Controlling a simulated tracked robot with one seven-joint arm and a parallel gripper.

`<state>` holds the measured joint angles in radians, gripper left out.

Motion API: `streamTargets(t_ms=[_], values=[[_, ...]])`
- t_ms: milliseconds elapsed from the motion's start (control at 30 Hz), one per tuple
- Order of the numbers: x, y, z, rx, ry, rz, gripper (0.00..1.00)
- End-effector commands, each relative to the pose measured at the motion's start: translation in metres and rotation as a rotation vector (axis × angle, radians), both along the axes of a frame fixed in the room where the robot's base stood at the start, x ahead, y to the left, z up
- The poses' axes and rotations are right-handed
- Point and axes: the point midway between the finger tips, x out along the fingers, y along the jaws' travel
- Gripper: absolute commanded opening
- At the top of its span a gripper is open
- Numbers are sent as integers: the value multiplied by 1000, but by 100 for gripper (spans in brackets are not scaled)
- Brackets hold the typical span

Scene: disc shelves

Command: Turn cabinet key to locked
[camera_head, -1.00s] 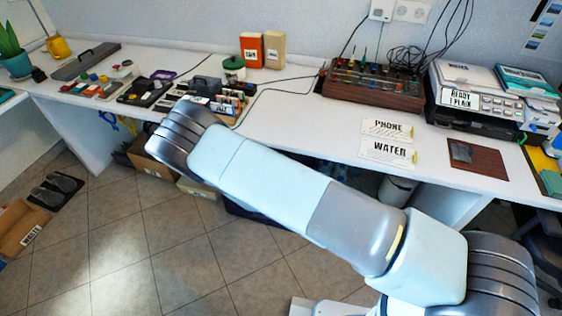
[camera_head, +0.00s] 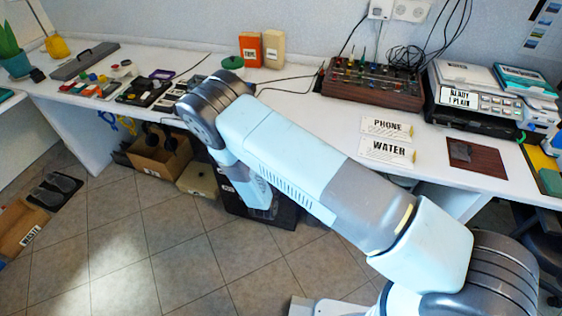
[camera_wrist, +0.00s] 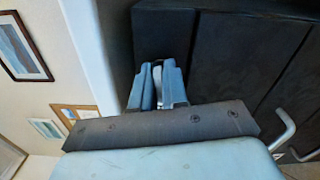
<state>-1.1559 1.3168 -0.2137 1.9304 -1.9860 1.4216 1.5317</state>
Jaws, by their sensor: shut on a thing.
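In the wrist view the dark cabinet (camera_wrist: 240,60) fills the middle and right, with panel seams and a metal handle (camera_wrist: 284,131) at the right. My gripper (camera_wrist: 157,72) is up against its dark front. Its blue-grey fingers are close together, shut on a small pale piece (camera_wrist: 157,84) that looks like the cabinet key. The key's lock and its turned angle are hidden by the fingers. In the head view the black cabinet (camera_head: 284,216) stands on the floor under the desk; my arm reaches down to it and my gripper is not visible there.
The white desk (camera_head: 300,108) runs above the cabinet, its edge close to my arm. Cardboard boxes (camera_head: 158,163) stand on the floor left of the cabinet. Black devices and a wooden control box (camera_head: 368,90) stand on the desk.

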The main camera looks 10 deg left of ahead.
Motion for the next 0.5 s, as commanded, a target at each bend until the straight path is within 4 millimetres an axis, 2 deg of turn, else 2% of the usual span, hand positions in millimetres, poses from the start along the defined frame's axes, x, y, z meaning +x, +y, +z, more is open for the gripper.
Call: streamTargets(t_ms=[200, 500], values=[[-1, -4, -4, 124, -2, -6, 0], [-2, -4, -5, 210, -8, -5, 0]])
